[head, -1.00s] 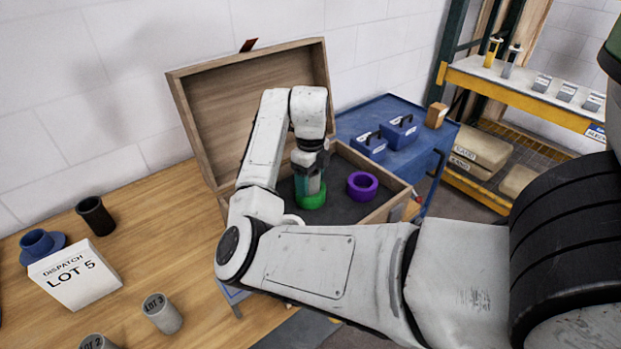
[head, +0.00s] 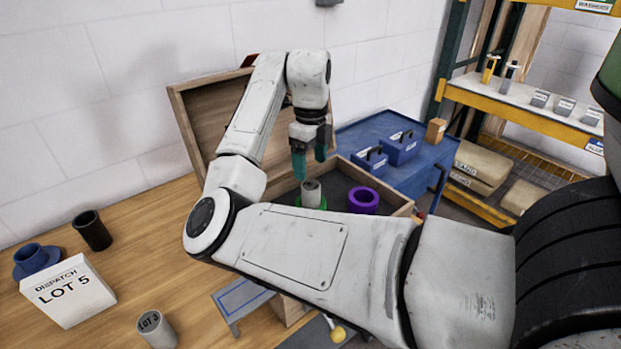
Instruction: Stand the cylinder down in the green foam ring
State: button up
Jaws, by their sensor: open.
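A grey cylinder (head: 311,193) stands upright in the green foam ring (head: 299,202) inside the open wooden case (head: 403,208). Only part of the green ring shows, since my forearm hides its near side and the case's near left part. My gripper (head: 311,170), with teal fingers, is open and empty just above the cylinder's top, apart from it.
A purple foam ring (head: 363,201) sits empty to the right in the case. The raised lid (head: 205,115) stands behind my arm. A blue cart (head: 378,122) with blue boxes stands at the right. A "LOT 5" card (head: 68,290), a dark cup (head: 92,230) and a "LOT 3" cylinder (head: 157,329) are on the bench.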

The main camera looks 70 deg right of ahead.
jog(key=shift+r, duration=1)
